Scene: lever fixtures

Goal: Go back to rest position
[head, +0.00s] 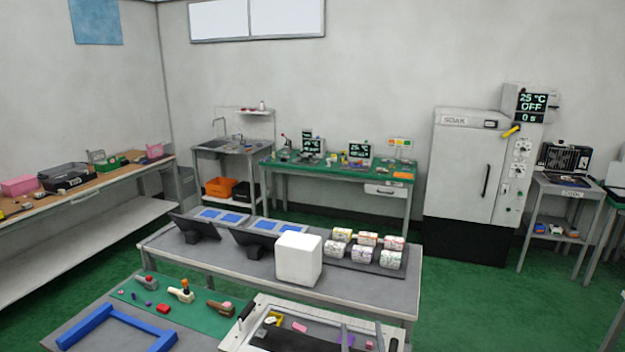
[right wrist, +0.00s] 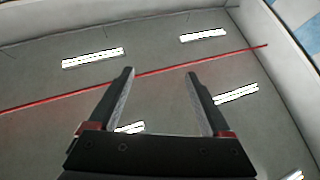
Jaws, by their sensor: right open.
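My right gripper (head: 361,330) shows at the bottom of the head view, its two grey fingers pointing up and apart in front of a white-framed tray (head: 255,318). In the right wrist view my right gripper (right wrist: 160,76) is open, with nothing between its fingers. Behind it there is only a grey ceiling (right wrist: 150,30) with bright lamps and a red line. My left gripper is not in view. Small lever fixtures, one cream (head: 182,292) and one brown (head: 220,308), stand on a green mat (head: 140,298) at the lower left.
A blue frame (head: 98,320) lies on the near bench. Behind it, a grey table (head: 210,258) holds a white block (head: 299,259), dark stands and several white rolls (head: 391,259). A side bench (head: 100,185) is on the left. A large cabinet (head: 465,165) stands at the back right. Green floor (head: 470,310) is clear at right.

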